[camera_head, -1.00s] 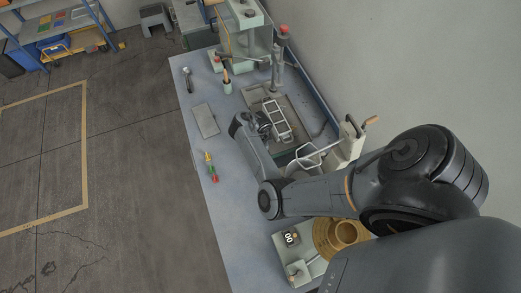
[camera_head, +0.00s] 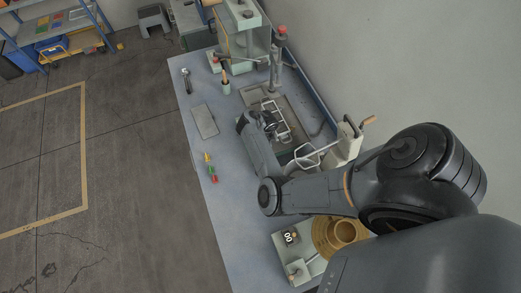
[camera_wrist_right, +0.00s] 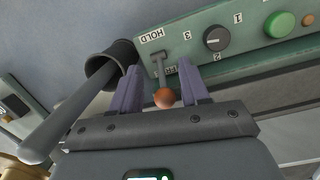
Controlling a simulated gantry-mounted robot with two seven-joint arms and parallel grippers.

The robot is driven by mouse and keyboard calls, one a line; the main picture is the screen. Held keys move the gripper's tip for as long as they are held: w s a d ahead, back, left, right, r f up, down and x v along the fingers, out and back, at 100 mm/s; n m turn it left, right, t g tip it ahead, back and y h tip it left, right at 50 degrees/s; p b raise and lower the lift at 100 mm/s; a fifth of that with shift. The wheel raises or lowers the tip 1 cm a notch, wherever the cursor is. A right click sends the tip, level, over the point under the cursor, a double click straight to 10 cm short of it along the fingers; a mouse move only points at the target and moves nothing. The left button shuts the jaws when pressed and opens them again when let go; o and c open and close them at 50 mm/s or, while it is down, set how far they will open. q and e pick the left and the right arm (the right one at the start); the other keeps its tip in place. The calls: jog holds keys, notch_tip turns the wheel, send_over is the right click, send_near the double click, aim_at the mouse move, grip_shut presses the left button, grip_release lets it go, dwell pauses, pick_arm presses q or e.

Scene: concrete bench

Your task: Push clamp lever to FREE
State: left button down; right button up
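The clamp lever (camera_wrist_right: 159,62) is a grey stem with an orange ball knob (camera_wrist_right: 163,98) on a green panel (camera_wrist_right: 225,50) in the right wrist view. A HOLD label (camera_wrist_right: 152,36) is at the upper end of the lever. A second label below is mostly hidden and cannot be fully read. My right gripper (camera_wrist_right: 158,68) is open, with one finger on each side of the lever and knob; contact cannot be made out. In the head view, the right gripper (camera_head: 268,124) is over the bench fixture, partly hidden by my arm. My left gripper is not in view.
The panel also has a numbered dial (camera_wrist_right: 216,38) and green button (camera_wrist_right: 280,24). A dark round cup with a grey bar (camera_wrist_right: 75,108) lies left of the fingers. On the bench (camera_head: 225,225) are a grey plate (camera_head: 205,121), a wrench (camera_head: 186,80) and a machine (camera_head: 243,45).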

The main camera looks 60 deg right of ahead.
jog(key=r+p, duration=0.2)
jog(key=r, duration=0.1)
jog(key=r+p, duration=0.2)
jog(key=r, duration=0.1)
jog(key=d+r+p, duration=0.1)
jog(key=r+p, duration=0.1)
jog(key=r, duration=0.1)
jog(key=shift+s+r+p, duration=0.2)
jog(key=shift+r+p, duration=0.1)
jog(key=shift+p, duration=0.05)
jog(key=shift+d+r+p, duration=0.2)
jog(key=shift+r+p, duration=0.35)
jog(key=shift+s, duration=0.1)
